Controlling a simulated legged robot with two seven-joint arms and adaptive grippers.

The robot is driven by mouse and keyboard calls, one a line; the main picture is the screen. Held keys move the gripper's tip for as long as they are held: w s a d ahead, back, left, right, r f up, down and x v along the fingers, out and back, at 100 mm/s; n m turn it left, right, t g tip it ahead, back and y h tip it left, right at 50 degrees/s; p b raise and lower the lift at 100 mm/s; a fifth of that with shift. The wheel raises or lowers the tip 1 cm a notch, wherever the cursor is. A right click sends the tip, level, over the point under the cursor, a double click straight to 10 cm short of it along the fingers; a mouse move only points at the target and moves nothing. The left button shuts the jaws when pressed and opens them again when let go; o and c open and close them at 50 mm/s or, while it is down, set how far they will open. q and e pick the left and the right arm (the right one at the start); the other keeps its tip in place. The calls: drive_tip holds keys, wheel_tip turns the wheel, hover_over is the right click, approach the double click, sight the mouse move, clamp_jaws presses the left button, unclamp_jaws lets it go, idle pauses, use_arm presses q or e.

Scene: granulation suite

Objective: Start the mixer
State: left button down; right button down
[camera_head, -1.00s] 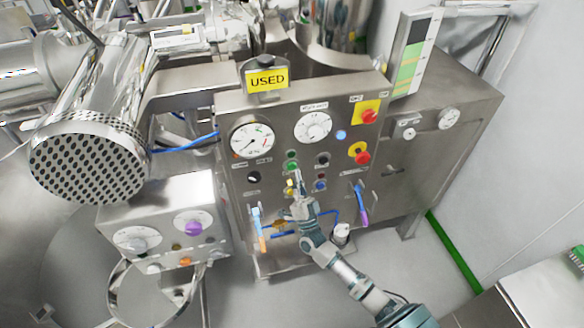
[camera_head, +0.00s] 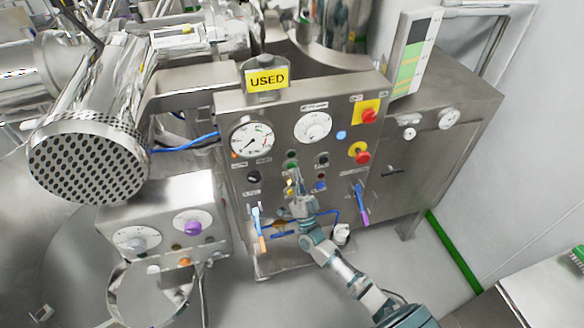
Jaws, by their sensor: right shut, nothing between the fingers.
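The mixer's steel control panel (camera_head: 284,110) faces me in the middle of the head view. It carries a round gauge (camera_head: 252,139), a white dial (camera_head: 313,127), red knobs on yellow plates (camera_head: 366,112) and several small buttons. A green button (camera_head: 291,156) sits near the panel's middle, with a yellow one (camera_head: 289,188) below it. My right gripper (camera_head: 296,187) is shut and empty, at the panel's lower middle close to the yellow button. Whether it touches the panel I cannot tell. My left gripper is not in view.
A yellow "USED" sign (camera_head: 267,79) stands on top of the panel. A smaller control box (camera_head: 165,222) with a purple knob is at left. Blue and orange handles (camera_head: 257,222) and a blue-purple handle (camera_head: 362,203) stick out below.

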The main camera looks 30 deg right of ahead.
drive_tip(key=shift+w+d, duration=0.1)
drive_tip(key=shift+w, duration=0.3)
idle(0.3)
drive_tip(key=shift+s+a, duration=0.2)
drive_tip(key=shift+s, duration=0.65)
drive_tip(key=shift+p, duration=0.3)
drive_tip(key=s+p, duration=0.1)
drive_tip(key=s, duration=0.1)
drive_tip(key=s+a+p, duration=0.1)
drive_tip(key=s, duration=0.1)
drive_tip(key=shift+s+a, duration=0.1)
drive_tip(key=shift+s, duration=0.3)
idle(0.4)
